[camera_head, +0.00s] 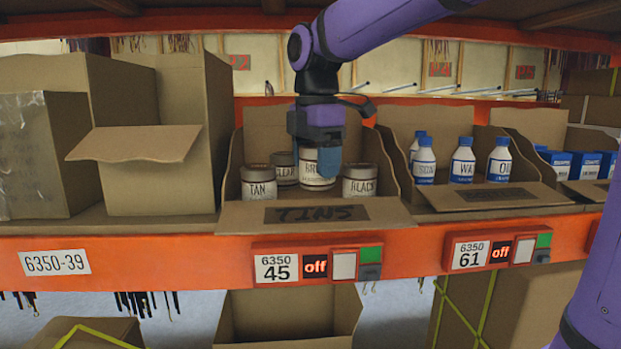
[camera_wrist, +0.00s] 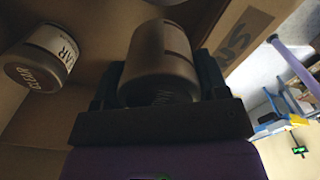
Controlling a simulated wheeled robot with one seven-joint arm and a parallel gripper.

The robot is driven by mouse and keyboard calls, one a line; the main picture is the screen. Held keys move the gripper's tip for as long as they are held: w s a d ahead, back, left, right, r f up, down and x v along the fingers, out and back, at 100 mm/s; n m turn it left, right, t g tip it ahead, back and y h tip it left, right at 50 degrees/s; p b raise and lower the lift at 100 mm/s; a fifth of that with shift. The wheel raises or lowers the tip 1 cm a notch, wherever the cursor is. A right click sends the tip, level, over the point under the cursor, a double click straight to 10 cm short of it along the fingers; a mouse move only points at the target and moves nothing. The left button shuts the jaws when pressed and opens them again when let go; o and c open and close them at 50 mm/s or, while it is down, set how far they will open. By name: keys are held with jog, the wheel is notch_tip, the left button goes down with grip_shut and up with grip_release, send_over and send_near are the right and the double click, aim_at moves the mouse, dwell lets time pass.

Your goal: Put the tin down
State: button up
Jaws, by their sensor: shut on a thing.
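The tin (camera_head: 316,170), white with a dark label band, is held in my gripper (camera_head: 319,152), among other tins in an open cardboard bin. In the wrist view the tin (camera_wrist: 161,58) sits between the two dark fingers of my gripper (camera_wrist: 160,85). The bin (camera_head: 377,217) has a front flap marked TINS. Inside it stand a TAN tin (camera_head: 259,184) at the left, a CLEAR tin (camera_head: 284,169) behind it and a BLACK tin (camera_head: 359,182) at the right. The wrist view also shows the CLEAR tin (camera_wrist: 41,58). Whether the held tin touches the bin floor is hidden.
A bin of white bottles with blue caps (camera_head: 462,160) stands to the right, with blue boxes (camera_head: 590,163) beyond. Tall cardboard boxes (camera_head: 180,185) stand at the left. The orange shelf edge (camera_head: 140,260) runs across the front, and an upper shelf is overhead.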

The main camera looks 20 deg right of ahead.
aim_at(311, 178)
jog(key=shift+w+f, duration=0.1)
jog(key=shift+w, duration=1.05)
jog(key=shift+f, duration=1.75)
jog(key=o, duration=0.9)
jog(key=shift+f, duration=0.15)
jog(key=shift+o, duration=0.3)
notch_tip(311, 178, up, 12)
jog(key=shift+r, duration=0.2)
